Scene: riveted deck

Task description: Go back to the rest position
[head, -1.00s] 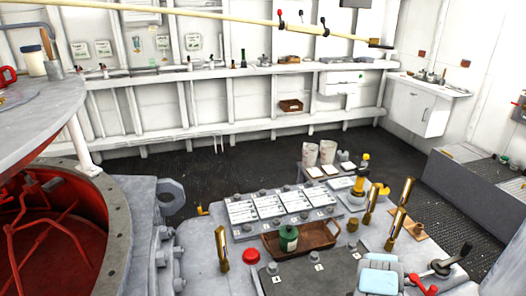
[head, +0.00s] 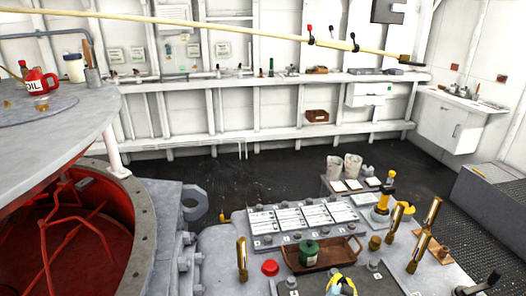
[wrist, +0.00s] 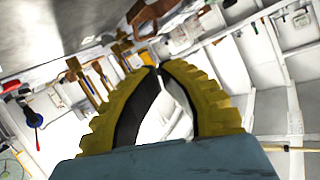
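My gripper (head: 342,284) is at the bottom edge of the head view, just in front of the brown tray; only its yellow, dark-lined fingers and a bit of light blue body show there. In the wrist view my gripper (wrist: 156,70) has its two curved yellow fingers meeting at the tips. A gap shows between the bowed fingers lower down, and I see nothing held in it. The rest of my arm is out of the head view.
A brown tray (head: 347,258) holds a green canister (head: 309,252). A red button (head: 270,267) and several brass handles (head: 242,259) stand around it. A red oil can (head: 41,83) is on the round grey top at left. Dark floor (head: 190,165) is open behind.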

